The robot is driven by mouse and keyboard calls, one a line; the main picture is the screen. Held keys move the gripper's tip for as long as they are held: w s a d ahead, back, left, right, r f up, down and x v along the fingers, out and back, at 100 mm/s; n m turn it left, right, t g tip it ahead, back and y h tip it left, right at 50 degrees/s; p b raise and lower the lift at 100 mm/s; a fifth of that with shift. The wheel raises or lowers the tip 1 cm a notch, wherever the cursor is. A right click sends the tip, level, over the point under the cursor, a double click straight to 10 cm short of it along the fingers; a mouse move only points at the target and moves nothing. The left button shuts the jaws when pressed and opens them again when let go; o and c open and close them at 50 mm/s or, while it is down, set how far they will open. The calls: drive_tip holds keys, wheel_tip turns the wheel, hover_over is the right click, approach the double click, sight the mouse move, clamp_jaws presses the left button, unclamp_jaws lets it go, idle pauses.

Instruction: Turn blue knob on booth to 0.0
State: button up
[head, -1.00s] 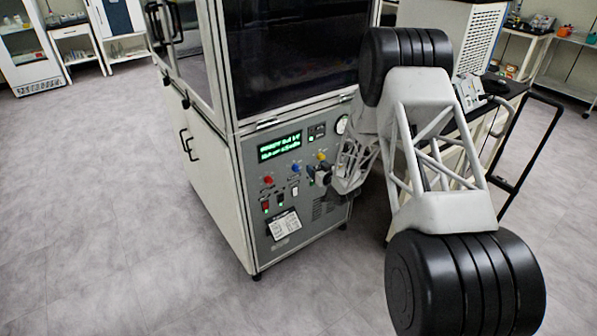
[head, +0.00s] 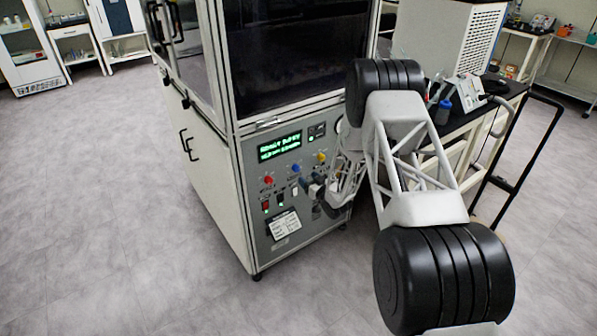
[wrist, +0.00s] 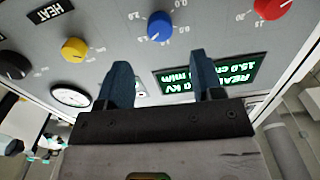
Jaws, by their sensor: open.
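The booth's grey control panel (head: 252,210) carries the blue knob (head: 295,169), between a red knob and a yellow knob. In the wrist view, which shows the panel upside down, the blue knob (wrist: 160,26) has small white scale numbers around it; its pointer is too small to read. My gripper (wrist: 160,66) is open and empty. Its two dark blue fingers stand apart, below the blue knob in that picture and not around it. In the head view my gripper (head: 312,191) is close to the panel, just right of and below the blue knob.
The yellow knob (wrist: 74,49), red knob (wrist: 271,6) and black knob (wrist: 13,65) are nearby. A green-lit display (wrist: 207,77) lies partly behind the right finger. Switches and a white label (head: 284,223) sit low on the panel. A black-topped bench (head: 470,115) stands at right.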

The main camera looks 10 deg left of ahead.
sight(298, 169)
drive_tip(key=shift+x, duration=3.75)
drive_tip(key=c, duration=0.9)
drive_tip(key=shift+n, duration=0.3)
